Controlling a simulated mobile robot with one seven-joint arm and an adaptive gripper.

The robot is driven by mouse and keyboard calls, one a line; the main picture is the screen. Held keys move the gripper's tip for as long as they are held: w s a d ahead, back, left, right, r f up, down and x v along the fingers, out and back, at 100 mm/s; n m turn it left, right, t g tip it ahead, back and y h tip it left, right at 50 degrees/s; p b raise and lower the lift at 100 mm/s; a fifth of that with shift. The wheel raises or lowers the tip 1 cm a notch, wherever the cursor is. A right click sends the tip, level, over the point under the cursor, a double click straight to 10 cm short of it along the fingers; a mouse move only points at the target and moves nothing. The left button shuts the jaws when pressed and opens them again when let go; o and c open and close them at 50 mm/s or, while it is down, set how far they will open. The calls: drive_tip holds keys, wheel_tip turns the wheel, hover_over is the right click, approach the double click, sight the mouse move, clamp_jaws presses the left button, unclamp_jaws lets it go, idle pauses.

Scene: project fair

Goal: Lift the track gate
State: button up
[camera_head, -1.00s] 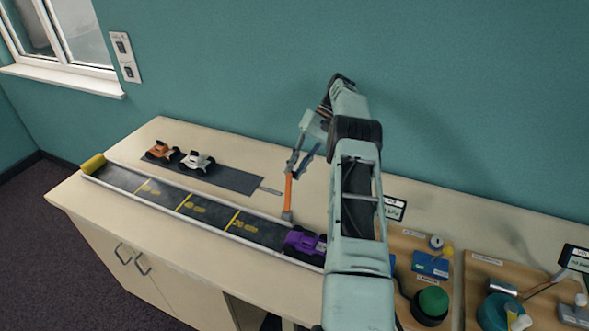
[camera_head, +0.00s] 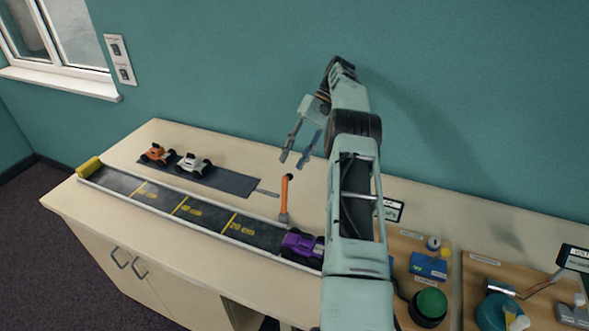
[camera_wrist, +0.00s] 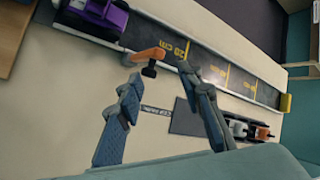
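The track gate, an orange post with a bent top (camera_head: 285,196), stands upright beside the dark track (camera_head: 155,193), near a purple car (camera_head: 301,245). In the wrist view the orange gate (camera_wrist: 147,56) lies beyond my fingertips, with a small dark knob by its end. My gripper (camera_head: 294,160) hangs above and behind the gate, apart from it. In the wrist view my gripper (camera_wrist: 160,83) has its two fingers spread with nothing between them but bare counter. The purple car (camera_wrist: 97,18) shows at the upper left there; whether it touches the gate is hidden.
An orange car (camera_head: 157,153) and a white car (camera_head: 193,165) sit on a dark strip (camera_head: 232,184) behind the track. Boards with a green button (camera_head: 430,302) and small parts stand to the right of my arm. The wall (camera_head: 230,70) is close behind.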

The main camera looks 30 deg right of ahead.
drive_tip(key=shift+r, duration=2)
drive_tip(key=shift+s, duration=0.1)
